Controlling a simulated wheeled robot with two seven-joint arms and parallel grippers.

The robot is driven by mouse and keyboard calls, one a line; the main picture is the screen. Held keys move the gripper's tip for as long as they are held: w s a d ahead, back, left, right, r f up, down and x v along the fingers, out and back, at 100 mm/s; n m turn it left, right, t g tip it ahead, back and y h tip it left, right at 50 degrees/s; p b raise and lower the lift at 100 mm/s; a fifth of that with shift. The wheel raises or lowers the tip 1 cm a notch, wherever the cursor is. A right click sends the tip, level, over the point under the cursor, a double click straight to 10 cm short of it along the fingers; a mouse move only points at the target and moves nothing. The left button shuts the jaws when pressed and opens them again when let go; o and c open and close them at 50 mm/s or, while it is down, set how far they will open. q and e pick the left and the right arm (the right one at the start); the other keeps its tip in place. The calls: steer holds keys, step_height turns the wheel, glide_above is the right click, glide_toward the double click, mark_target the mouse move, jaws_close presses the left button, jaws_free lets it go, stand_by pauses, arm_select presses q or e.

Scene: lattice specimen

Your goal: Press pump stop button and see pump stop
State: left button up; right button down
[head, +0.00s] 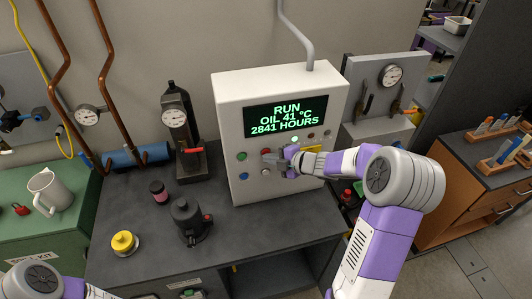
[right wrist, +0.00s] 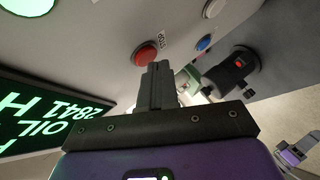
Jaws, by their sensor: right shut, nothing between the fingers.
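The white pump control box (head: 285,88) stands on the dark bench. Its screen (head: 287,115) reads RUN, OIL 41 °C, 2841 HOURS in green. The red stop button (right wrist: 145,54), with a STOP label beside it, is on the panel in the right wrist view. My right gripper (head: 266,158) is shut and empty at the panel front. Its fingertips (right wrist: 158,68) overlap the lower edge of the red button in the right wrist view; I cannot tell whether they touch it.
A green button (head: 241,156) and a blue button (head: 243,176) are near on the panel. A dark pump-like device (head: 188,220), a yellow-topped part (head: 124,243) and a gauge stand (head: 176,130) are on the bench to the left. Bare bench lies before the box.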

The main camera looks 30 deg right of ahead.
steer(key=shift+w+d, duration=0.1)
steer(key=shift+w, duration=0.15)
stand_by(0.6)
steer(key=shift+s+a, duration=0.2)
steer(key=shift+s, duration=0.55)
steer(key=shift+s+a+b, duration=0.2)
steer(key=shift+s+b, duration=0.05)
steer(key=shift+s, duration=0.55)
steer(key=shift+s+a+b, duration=0.2)
steer(key=shift+s, duration=0.65)
steer(key=shift+s+a+b, duration=0.2)
steer(key=shift+s+b, duration=0.05)
steer(key=shift+s, duration=0.55)
